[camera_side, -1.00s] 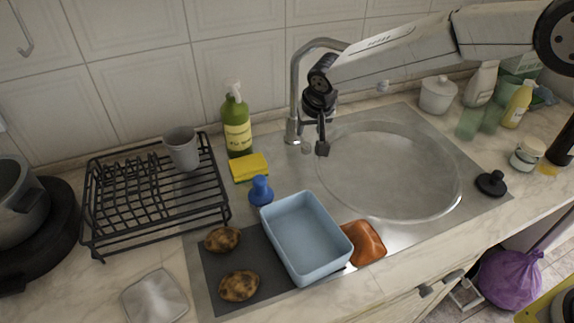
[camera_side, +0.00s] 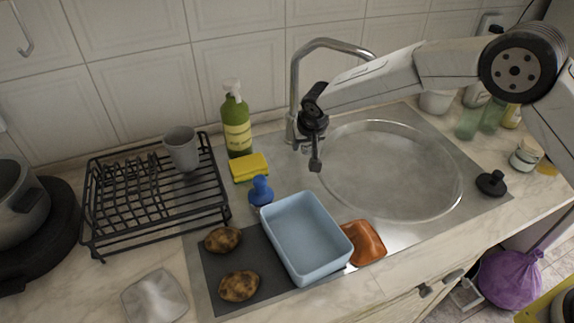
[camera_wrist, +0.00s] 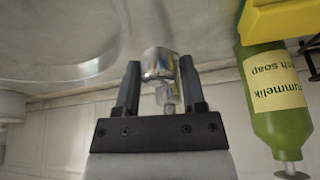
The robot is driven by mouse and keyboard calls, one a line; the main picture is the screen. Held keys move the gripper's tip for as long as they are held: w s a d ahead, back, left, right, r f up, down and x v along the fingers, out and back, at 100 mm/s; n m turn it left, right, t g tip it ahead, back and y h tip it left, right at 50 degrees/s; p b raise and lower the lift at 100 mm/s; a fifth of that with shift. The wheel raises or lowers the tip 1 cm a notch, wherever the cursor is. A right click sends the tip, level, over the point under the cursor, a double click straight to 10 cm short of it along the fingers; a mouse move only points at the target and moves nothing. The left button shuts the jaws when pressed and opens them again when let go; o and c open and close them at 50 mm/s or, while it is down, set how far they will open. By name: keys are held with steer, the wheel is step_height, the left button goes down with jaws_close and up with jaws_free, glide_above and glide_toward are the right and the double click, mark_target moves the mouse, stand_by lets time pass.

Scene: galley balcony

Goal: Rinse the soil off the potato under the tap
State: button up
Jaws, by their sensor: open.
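Two brown potatoes with dark patches lie at the front left: one potato (camera_side: 222,240) on the back edge of the dark mat (camera_side: 212,270), the other (camera_side: 239,287) nearer the front. I cannot tell which carries more soil. The chrome tap (camera_side: 295,90) arches up behind the round sink (camera_side: 395,175); no running water shows. My gripper (camera_side: 315,165) hangs in front of the tap's base, open and pointing down. In the wrist view my gripper (camera_wrist: 160,85) has its fingers apart, with a chrome tap part (camera_wrist: 160,65) showing between them; contact is unclear.
A blue tub (camera_side: 307,240) stands between the mat and sink, beside an orange dish (camera_side: 365,242). A blue brush (camera_side: 261,191), yellow sponge (camera_side: 249,167) and green soap bottle (camera_side: 236,120) stand left of the tap. A black rack (camera_side: 150,205) holds a grey cup (camera_side: 182,148).

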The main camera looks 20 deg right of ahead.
jaws_close()
stand_by(1.5)
